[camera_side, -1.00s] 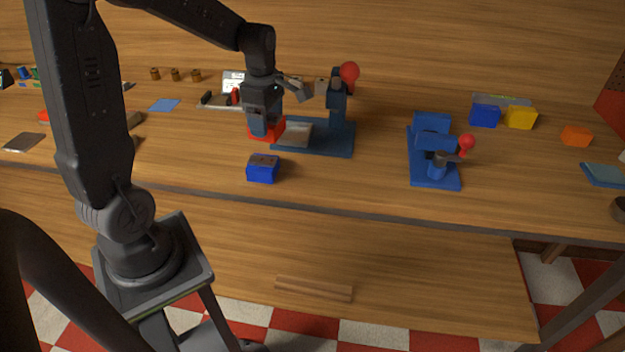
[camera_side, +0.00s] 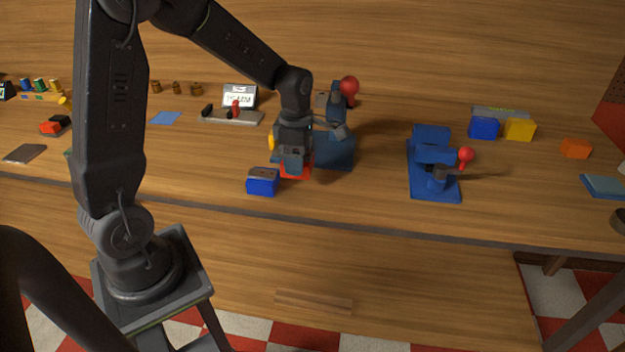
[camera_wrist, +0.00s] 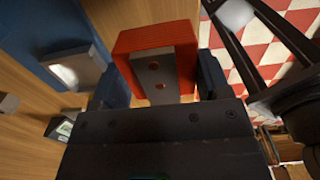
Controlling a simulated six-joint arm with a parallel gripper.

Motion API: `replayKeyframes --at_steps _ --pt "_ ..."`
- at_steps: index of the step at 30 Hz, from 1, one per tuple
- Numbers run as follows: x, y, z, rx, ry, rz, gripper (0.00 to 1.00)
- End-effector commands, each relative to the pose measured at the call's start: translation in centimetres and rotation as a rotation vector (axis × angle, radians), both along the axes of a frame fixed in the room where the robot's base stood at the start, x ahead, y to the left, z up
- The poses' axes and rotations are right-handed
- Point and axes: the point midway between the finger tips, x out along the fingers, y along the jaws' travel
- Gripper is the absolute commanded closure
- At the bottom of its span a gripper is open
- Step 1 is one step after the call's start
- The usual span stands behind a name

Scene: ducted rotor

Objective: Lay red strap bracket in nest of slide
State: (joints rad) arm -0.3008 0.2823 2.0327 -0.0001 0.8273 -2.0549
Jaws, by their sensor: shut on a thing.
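The red strap bracket (camera_side: 296,171) is a red block with a grey strap with two holes, seen clearly in the wrist view (camera_wrist: 157,50). My gripper (camera_side: 294,166) is shut on it, one finger on each side, and partly hides it in the side view. The bracket is at the near edge of a dark blue plate (camera_side: 335,152) that carries a lever with a red ball knob (camera_side: 349,86). A grey block (camera_wrist: 78,70) on blue shows left of the bracket in the wrist view, apart from it. I cannot tell which part is the slide's nest, nor the bracket's height.
A blue block with a grey strap (camera_side: 262,182) stands just left of my gripper. A second blue fixture with a red knob (camera_side: 466,154) stands to the right. Blue (camera_side: 484,128), yellow (camera_side: 519,130) and orange (camera_side: 575,148) blocks lie farther right. The table between the two fixtures is clear.

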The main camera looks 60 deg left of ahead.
Motion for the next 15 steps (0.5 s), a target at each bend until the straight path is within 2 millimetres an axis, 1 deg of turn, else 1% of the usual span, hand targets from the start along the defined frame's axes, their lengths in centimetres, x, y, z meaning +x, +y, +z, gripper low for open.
replayKeyframes --at_steps 1,6,10,15 --pt "0.6 -0.9 -0.7 -0.001 0.002 -0.006 0.61" --pt "1.9 -2.5 -1.9 0.000 0.000 -0.002 0.61" --pt "2.1 -2.9 -2.5 0.000 0.000 0.001 0.61" --pt "2.1 -2.9 -4.9 -0.001 0.002 0.001 0.61"
